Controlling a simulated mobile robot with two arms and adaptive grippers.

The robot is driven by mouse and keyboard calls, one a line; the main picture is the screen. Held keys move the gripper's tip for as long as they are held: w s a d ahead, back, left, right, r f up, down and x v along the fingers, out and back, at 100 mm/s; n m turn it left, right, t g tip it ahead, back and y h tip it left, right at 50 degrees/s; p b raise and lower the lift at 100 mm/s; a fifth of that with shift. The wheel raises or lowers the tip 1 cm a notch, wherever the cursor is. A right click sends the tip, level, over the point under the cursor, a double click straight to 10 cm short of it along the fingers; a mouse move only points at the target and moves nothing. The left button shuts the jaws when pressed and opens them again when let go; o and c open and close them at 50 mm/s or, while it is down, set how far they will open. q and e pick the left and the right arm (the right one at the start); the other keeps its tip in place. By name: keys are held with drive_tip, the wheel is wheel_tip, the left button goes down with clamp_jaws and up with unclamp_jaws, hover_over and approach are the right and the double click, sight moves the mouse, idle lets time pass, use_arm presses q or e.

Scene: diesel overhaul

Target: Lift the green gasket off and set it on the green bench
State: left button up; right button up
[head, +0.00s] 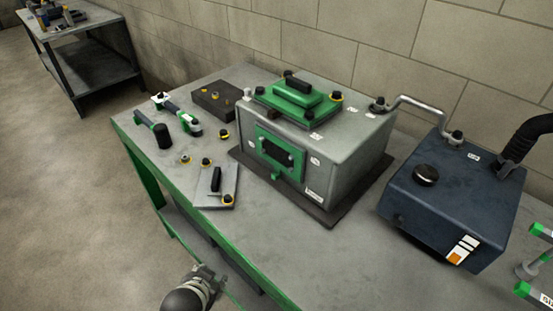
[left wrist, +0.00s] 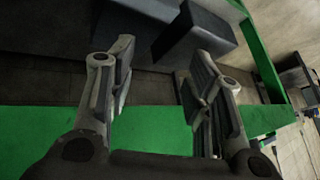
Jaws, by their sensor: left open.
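The green gasket (head: 261,143) is a square green frame with a small tab at its lower edge. It sits upright on the front face of the grey metal housing (head: 350,140), around a dark opening. The housing stands on the green bench (head: 345,255), which has a grey top and green edges. My left gripper (head: 210,275) is below the bench's front edge in the head view, well apart from the gasket. In the left wrist view its two fingers (left wrist: 160,85) are spread and empty, with a green bench rail behind them. My right gripper is not in view.
A grey plate with a black handle (head: 214,184) lies left of the housing. Hand tools (head: 178,112), loose knobs and a dark block (head: 213,99) lie behind it. A green cover (head: 290,95) tops the housing. A dark blue tank (head: 455,195) stands right. The front middle bench is clear.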

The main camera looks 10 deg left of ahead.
use_arm(q)
drive_tip(key=w+r+m+t, duration=0.3)
drive_tip(key=w+r+t, duration=0.35)
drive_tip(key=r, duration=0.65)
drive_tip(key=w+r+m+t, duration=0.3)
drive_tip(key=w+r+t, duration=0.35)
drive_tip(key=r, duration=0.65)
drive_tip(key=w+d+r+m+h, duration=0.2)
drive_tip(key=d+r+m+h, duration=1.1)
drive_tip(key=m, duration=0.5)
drive_tip(key=m+g+y, duration=0.7)
drive_tip(key=m+g, duration=0.5)
drive_tip(key=m, duration=0.4)
approach(273, 176)
drive_tip(key=x, duration=0.3)
drive_tip(key=shift+w+a+r+p, duration=0.1)
drive_tip(key=shift+w+p, duration=0.1)
drive_tip(key=shift+p, duration=0.2)
drive_tip(key=p+x, duration=0.2)
drive_tip(key=x, duration=0.2)
drive_tip(key=shift+f, duration=0.2)
drive_tip(key=shift+w+d+f, duration=0.2)
drive_tip(key=shift+d+f, duration=0.1)
drive_tip(key=shift+f, duration=0.05)
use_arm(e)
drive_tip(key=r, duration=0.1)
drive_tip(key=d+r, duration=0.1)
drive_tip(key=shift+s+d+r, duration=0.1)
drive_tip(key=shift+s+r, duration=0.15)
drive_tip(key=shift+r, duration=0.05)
